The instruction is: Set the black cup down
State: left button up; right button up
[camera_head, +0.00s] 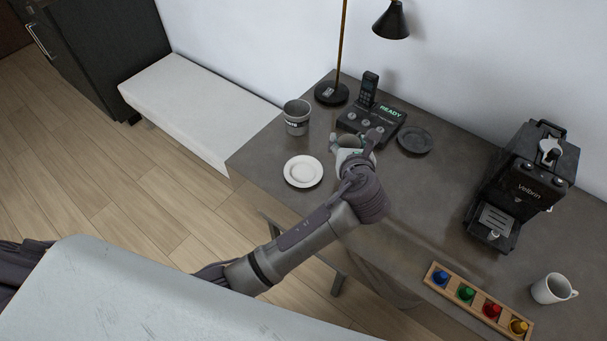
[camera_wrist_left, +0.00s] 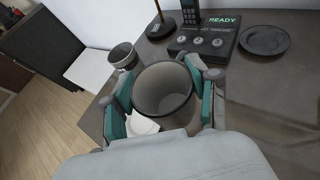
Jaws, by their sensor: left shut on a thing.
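My left gripper (camera_head: 355,142) is shut on a dark grey cup, which looks like the black cup (camera_wrist_left: 163,90). In the left wrist view, the cup's open mouth faces the camera, with a gripper finger (camera_wrist_left: 163,98) on each side. In the head view the gripper mostly hides the cup, beside the white plate (camera_head: 303,172) and in front of the phone base. I cannot tell whether the cup's bottom touches the table. A black plate (camera_head: 414,139) lies empty to the right. My right gripper is not in view.
A labelled grey cup (camera_head: 296,117) stands at the table's left. The phone base (camera_head: 372,122) and a lamp (camera_head: 331,94) are at the back. A coffee machine (camera_head: 518,187), a capsule tray (camera_head: 450,293) and a white mug (camera_head: 553,288) are at right. The middle of the table is clear.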

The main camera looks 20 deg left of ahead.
pick_arm(q)
jog(key=shift+w+a+f, duration=0.1)
jog(key=shift+a+f, duration=0.2)
jog(key=shift+f, duration=0.05)
jog(key=a+f, duration=0.6)
jog(key=a, duration=0.1)
jog(key=w+a+f, duration=0.1)
jog(key=a+f, duration=0.2)
jog(key=f, duration=0.1)
jog(key=shift+a+f, duration=0.1)
jog(key=shift+a, duration=0.2)
jog(key=shift+f, duration=0.1)
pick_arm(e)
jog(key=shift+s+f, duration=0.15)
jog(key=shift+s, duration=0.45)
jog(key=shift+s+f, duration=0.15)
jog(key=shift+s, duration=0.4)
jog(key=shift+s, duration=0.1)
pick_arm(q)
jog(key=shift+f, duration=0.15)
jog(key=o, duration=1.2)
jog(key=shift+o, duration=0.2)
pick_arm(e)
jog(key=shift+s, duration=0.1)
